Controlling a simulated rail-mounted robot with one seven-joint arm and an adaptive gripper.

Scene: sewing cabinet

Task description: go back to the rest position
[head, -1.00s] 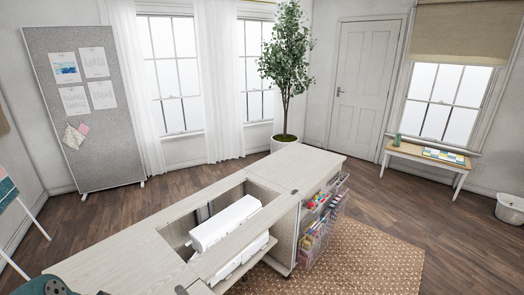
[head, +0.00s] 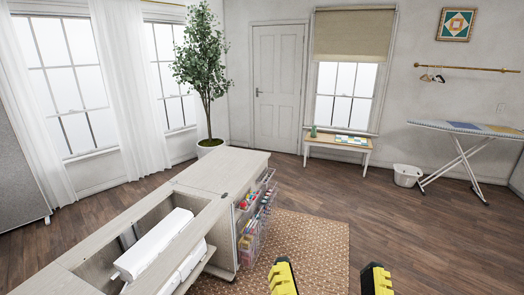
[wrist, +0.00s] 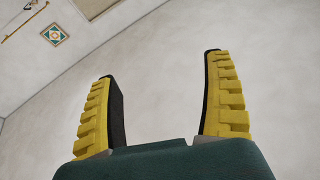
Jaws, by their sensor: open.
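My gripper (head: 331,279) shows at the bottom edge of the head view, with two yellow and black fingers apart and nothing between them. It is in front of the patterned rug, to the right of the sewing cabinet (head: 130,225). In the wrist view my gripper (wrist: 162,100) is also open and empty, facing a bare pale wall. The white sewing machine (head: 155,245) sits in the cabinet's opening. The rest of my arm is out of the head view.
The cabinet's open door carries racks of sewing supplies (head: 257,220). A brown rug (head: 310,245) lies beside it. A bench (head: 337,147), a white basket (head: 406,175) and an ironing board (head: 465,130) stand along the back. The wooden floor between is clear. A potted tree (head: 203,75) stands behind the cabinet.

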